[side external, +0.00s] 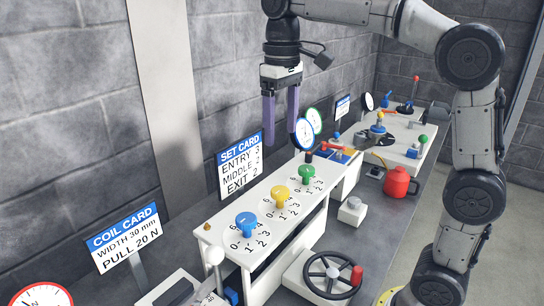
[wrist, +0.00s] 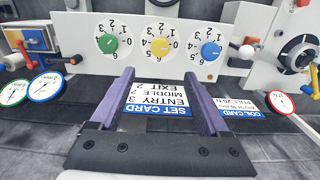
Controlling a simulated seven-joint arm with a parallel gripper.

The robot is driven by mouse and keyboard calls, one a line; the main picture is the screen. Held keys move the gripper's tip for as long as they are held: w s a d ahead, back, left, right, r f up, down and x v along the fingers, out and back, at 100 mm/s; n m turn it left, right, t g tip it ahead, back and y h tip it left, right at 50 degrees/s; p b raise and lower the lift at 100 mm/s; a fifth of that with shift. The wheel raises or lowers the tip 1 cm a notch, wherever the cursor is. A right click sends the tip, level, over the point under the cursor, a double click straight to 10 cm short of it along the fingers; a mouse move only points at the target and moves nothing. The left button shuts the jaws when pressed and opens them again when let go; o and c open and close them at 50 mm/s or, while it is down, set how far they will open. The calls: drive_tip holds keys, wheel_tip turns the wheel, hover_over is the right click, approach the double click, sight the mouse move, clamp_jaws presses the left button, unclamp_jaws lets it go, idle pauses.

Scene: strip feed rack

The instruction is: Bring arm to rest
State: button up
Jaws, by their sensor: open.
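My gripper (side external: 281,128) hangs pointing down above and behind the white rack (side external: 262,255), near the set card. Its two purple fingers are apart with nothing between them. They also show apart and empty in the wrist view (wrist: 159,75). The rack carries a blue knob (side external: 246,222), a yellow knob (side external: 279,194) and a green knob (side external: 307,173), each with a numbered dial. The gripper is clear of all three knobs. The knobs' exact settings are too small to tell.
The set card (side external: 239,165) reads entry 3, middle 2, exit 2. A coil card (side external: 125,238) stands at left. Round gauges (side external: 303,133), a red canister (side external: 399,182) and a black handwheel (side external: 331,274) are around the rack. A grey block wall (side external: 90,120) is behind.

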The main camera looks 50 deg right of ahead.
drive_tip(key=s+t, duration=0.3)
drive_tip(key=s, duration=1)
drive_tip(key=s+f+t, duration=0.2)
drive_tip(key=s+f, duration=0.3)
drive_tip(key=f, duration=0.7)
drive_tip(key=shift+s+a+t, duration=0.25)
drive_tip(key=shift+s+t, duration=0.05)
drive_tip(key=shift+f, duration=0.1)
